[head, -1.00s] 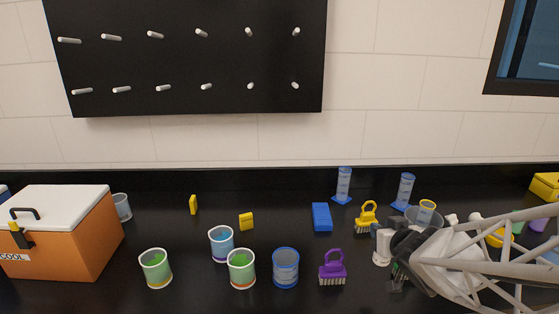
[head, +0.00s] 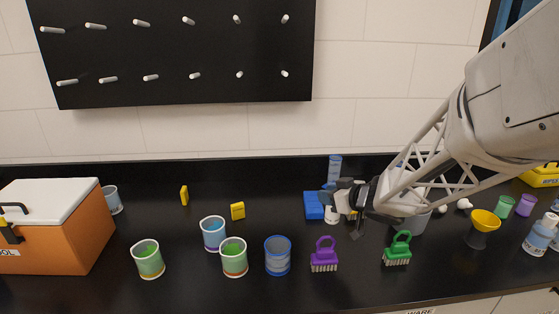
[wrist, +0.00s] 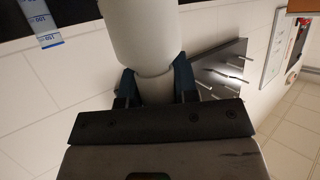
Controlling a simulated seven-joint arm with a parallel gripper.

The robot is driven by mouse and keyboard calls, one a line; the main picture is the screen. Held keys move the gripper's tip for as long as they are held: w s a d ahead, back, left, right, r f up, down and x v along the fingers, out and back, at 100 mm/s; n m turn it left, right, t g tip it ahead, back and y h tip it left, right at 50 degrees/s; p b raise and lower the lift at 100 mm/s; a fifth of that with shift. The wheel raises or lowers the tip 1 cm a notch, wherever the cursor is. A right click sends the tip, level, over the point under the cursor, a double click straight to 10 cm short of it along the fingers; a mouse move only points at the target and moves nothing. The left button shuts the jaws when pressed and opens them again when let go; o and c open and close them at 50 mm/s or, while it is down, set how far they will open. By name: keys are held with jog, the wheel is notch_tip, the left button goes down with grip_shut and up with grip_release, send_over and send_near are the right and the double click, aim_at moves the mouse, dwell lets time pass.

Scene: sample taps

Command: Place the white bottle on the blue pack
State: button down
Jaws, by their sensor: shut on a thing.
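My gripper (head: 338,197) is shut on the white bottle (head: 331,215), which looks upright. In the wrist view the bottle (wrist: 145,35) is large, with its narrower part between the two dark fingers (wrist: 155,85). The blue pack (head: 313,205) lies on the black counter. In the head view the bottle overlaps the pack's right end. I cannot tell whether it touches the pack or hangs above or in front of it. The gripper hides part of the bottle and the pack's right edge.
A blue graduated cylinder (head: 334,166) stands behind the gripper. A purple brush (head: 324,255) and a green brush (head: 397,249) stand in front. Several cups, including a blue one (head: 278,256), are to the left, with a yellow block (head: 238,211).

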jog(key=shift+w+a+f+n+g+y, duration=0.5)
jog(key=shift+w+a+n+g+y, duration=0.15)
jog(key=shift+w+a, duration=0.2)
jog(key=shift+w, duration=0.1)
jog(key=w+f, duration=0.1)
jog(key=w, duration=1.4)
jog(key=shift+a+f, duration=0.15)
jog(key=shift+f, duration=0.05)
jog(key=shift+w+f, duration=0.2)
jog(key=shift+f, duration=0.7)
jog(key=shift+w+f, duration=0.2)
jog(key=shift+f, duration=0.7)
jog(key=shift+f, duration=0.15)
